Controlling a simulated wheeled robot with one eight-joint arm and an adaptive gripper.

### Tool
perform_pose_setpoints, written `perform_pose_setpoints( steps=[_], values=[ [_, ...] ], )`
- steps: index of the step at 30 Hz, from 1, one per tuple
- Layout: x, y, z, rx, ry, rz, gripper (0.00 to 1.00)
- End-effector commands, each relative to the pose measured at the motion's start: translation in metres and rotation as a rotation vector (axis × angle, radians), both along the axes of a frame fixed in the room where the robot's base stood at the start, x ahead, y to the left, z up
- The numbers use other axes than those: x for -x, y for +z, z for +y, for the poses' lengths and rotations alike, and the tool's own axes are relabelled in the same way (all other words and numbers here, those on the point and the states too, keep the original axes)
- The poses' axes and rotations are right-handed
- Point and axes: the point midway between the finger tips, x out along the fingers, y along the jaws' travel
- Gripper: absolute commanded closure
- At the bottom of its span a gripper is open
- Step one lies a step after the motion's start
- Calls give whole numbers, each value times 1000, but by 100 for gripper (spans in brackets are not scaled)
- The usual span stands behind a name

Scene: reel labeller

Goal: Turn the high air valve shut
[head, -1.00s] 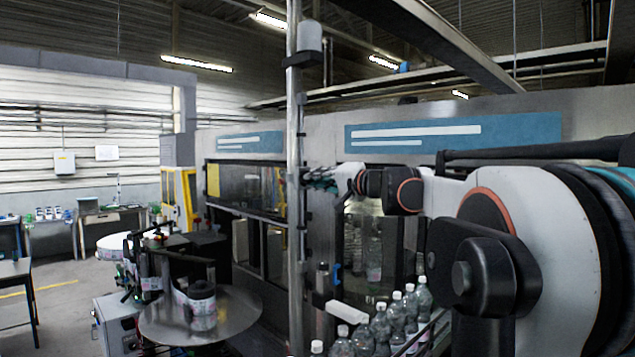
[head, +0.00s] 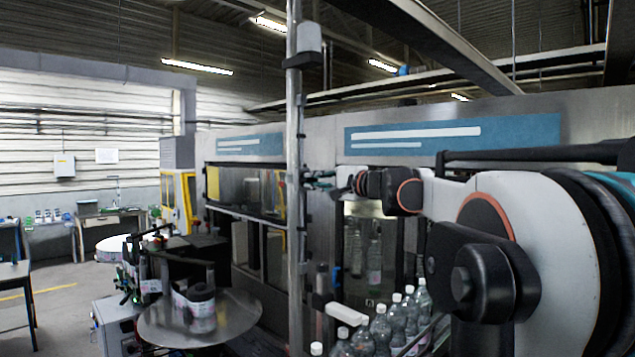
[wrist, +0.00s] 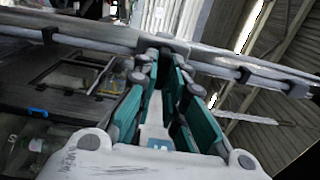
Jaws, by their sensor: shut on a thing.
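The high air valve (wrist: 168,44) is on the upright metal pipe (head: 294,230); only a small grey part of it shows between my fingertips in the wrist view. My gripper (head: 312,180) reaches the pipe from the right in the head view. In the wrist view my gripper (wrist: 166,58) has its teal-padded fingers closed in around the valve at the pipe. The fingers hide most of the handle, so its exact angle cannot be told. In the wrist view the pipe (wrist: 80,32) runs across the picture.
A labelling machine with a round metal plate (head: 240,315) stands at lower left. Clear bottles (head: 380,328) line the conveyor below my arm. A glazed machine cabinet (head: 325,150) stands behind the pipe. A grey box (head: 308,38) is fixed high on the pipe.

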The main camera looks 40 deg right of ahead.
Motion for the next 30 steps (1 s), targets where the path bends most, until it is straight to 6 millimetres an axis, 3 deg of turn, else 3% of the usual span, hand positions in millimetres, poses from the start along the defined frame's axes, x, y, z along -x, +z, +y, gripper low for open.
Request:
perform_pose_setpoints(
  steps=[6,7,9,10,22,26,30],
  values=[
    [0,-1,0,0,0,1,100],
    [0,-1,0,0,0,1,87],
    [0,-1,0,0,0,1,71],
    [0,-1,0,0,0,1,69],
    [5,0,-1,0,-1,0,69],
    [21,0,-4,0,-2,0,69],
    [49,0,-8,0,-3,0,69]
  ],
)
